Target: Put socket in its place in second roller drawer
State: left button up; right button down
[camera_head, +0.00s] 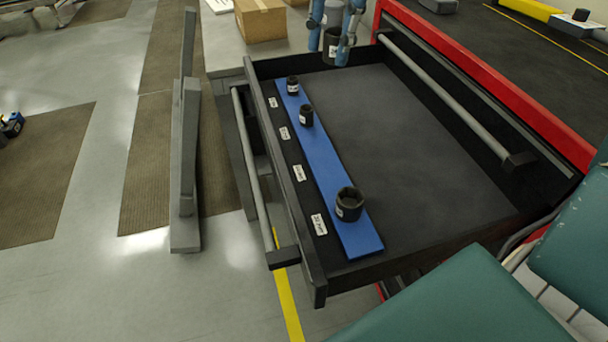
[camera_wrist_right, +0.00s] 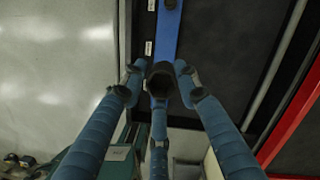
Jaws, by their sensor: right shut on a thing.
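The open drawer (camera_head: 430,140) has a dark floor and a long blue strip (camera_head: 325,165) along its left side. Three black sockets stand on the strip: a small one (camera_head: 292,84), another small one (camera_head: 306,115), and a large one (camera_head: 349,203) at the near end. A bare stretch of strip lies between the second and the large socket. My right gripper (camera_head: 336,40) is shut on a dark socket (camera_head: 331,45), above the drawer's far end. In the right wrist view the held socket (camera_wrist_right: 161,78) sits between blue fingers. My left gripper is not in view.
White labels (camera_head: 299,173) line the drawer's left edge beside the strip. A grey handle bar (camera_head: 252,170) runs outside the drawer front. The red-edged cabinet (camera_head: 490,75) stands on the right. A cardboard box (camera_head: 261,19) is on the floor behind. The drawer's right floor is clear.

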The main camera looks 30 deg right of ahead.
send_over(321, 160)
jog(key=f, duration=1.5)
jog(key=shift+s+f+p, duration=0.2)
jog(key=shift+f+p, duration=0.1)
notch_tip(321, 160, down, 4)
jog(key=shift+s+r, duration=0.1)
jog(key=shift+d+f, duration=0.15)
jog(key=shift+f, duration=0.3)
jog(key=shift+f, duration=0.15)
jog(key=c, duration=1.3)
grip_release()
